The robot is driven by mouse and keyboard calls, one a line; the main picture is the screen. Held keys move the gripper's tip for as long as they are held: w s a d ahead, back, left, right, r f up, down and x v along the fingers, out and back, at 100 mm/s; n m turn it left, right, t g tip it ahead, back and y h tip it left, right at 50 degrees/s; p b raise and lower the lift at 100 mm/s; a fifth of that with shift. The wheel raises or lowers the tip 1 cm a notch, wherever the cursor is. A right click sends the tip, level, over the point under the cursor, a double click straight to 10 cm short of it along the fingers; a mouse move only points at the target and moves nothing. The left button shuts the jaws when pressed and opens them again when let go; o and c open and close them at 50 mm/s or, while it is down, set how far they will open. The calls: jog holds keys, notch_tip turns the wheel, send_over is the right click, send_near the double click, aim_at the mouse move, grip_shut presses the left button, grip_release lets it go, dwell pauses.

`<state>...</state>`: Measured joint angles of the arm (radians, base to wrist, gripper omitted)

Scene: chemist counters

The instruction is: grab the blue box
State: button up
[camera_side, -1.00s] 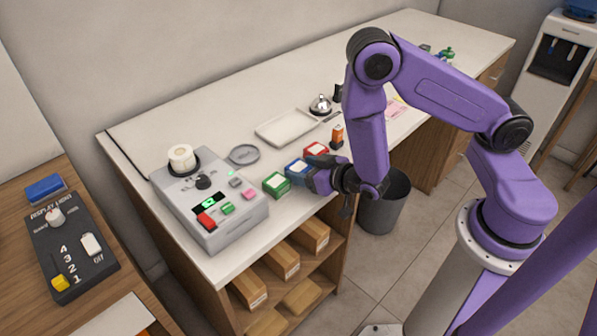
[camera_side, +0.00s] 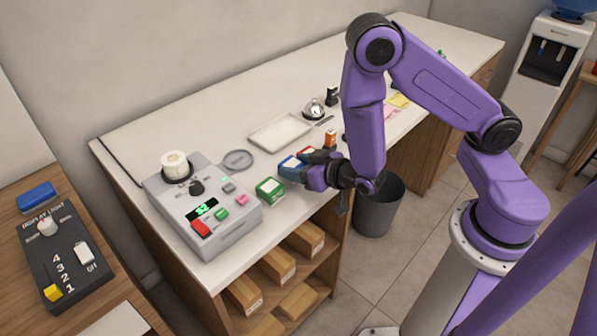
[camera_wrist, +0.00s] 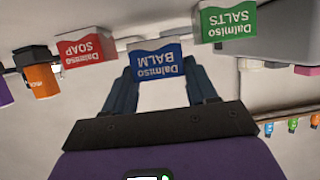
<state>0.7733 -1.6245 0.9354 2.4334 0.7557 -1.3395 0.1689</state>
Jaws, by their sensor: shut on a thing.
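The blue box (camera_side: 290,168), labelled "Dalmiso BALM" in the wrist view (camera_wrist: 158,64), is at the front edge of the white counter. My gripper (camera_side: 308,165) is shut on it, with one finger on each side; the fingers (camera_wrist: 160,82) also flank the box in the wrist view. The gripper covers part of the box in the side view. I cannot tell whether the box is clear of the counter.
A green box (camera_side: 269,190) stands left of the blue box, and a red box (camera_wrist: 88,57) stands on its other side. A grey register (camera_side: 205,205) is further left. A white tray (camera_side: 281,132) lies behind. An orange bottle (camera_side: 330,138) stands to the right.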

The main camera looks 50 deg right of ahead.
aim_at(299, 167)
jog(key=shift+r, duration=3.75)
